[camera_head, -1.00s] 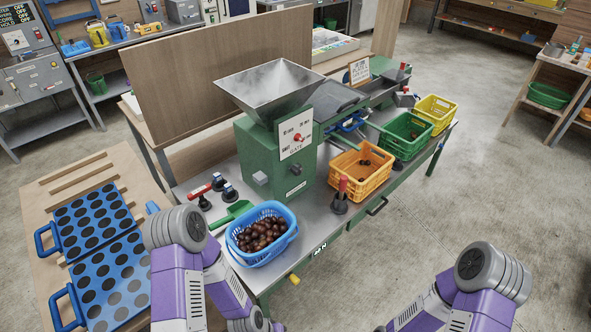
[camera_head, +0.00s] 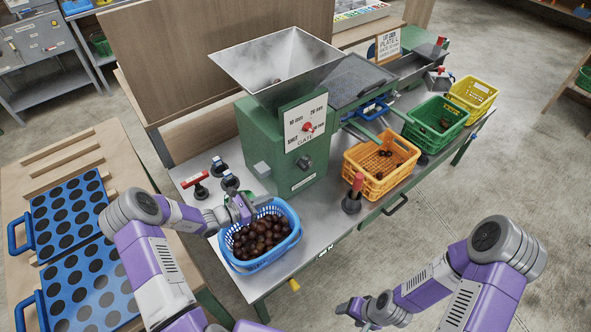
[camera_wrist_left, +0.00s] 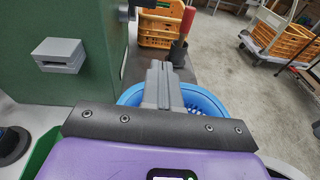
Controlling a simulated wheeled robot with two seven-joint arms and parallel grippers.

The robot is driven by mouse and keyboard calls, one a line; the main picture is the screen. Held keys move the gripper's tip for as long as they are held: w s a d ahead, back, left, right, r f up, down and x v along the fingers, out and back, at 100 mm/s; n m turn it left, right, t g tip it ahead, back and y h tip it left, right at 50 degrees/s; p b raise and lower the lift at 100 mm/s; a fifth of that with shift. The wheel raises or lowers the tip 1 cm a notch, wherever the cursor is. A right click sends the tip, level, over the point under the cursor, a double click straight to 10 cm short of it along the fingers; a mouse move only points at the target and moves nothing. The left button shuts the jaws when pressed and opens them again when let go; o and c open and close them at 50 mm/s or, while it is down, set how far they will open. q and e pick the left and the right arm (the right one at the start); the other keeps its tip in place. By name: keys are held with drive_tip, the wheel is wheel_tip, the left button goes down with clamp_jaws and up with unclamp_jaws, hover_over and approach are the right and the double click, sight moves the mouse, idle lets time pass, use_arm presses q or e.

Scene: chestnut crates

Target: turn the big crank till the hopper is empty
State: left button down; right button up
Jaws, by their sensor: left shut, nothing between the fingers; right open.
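The steel hopper (camera_head: 280,65) sits on the green machine (camera_head: 270,150); a small dark thing lies inside it, and its bottom is partly hidden. An upright red-handled lever (camera_head: 353,193) with a dark base stands right of the machine; it also shows in the left wrist view (camera_wrist_left: 181,38). A second red handle (camera_head: 194,181) lies tilted at the left. I cannot tell which part is the big crank. My left gripper (camera_head: 246,207) is shut and empty above the rear edge of the blue basket (camera_head: 262,262); its fingers (camera_wrist_left: 160,85) show against the basket. My right gripper (camera_head: 362,311) is open, low before the bench.
Chestnuts fill the blue basket. Orange (camera_head: 376,180), green (camera_head: 436,124) and yellow (camera_head: 472,97) crates stand along the right; the orange one holds several chestnuts.

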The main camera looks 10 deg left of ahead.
sight(307, 166)
use_arm(q)
drive_tip(key=w+d+b, duration=0.1)
drive_tip(key=w+d, duration=0.2)
drive_tip(key=w, duration=0.2)
drive_tip(key=w+d+r+t+b, duration=0.1)
drive_tip(key=w+d+b, duration=0.1)
drive_tip(key=w, duration=0.4)
drive_tip(key=shift+w+d+r+n, duration=0.2)
drive_tip(key=shift+w+d+n, duration=0.15)
drive_tip(key=shift+d, duration=0.55)
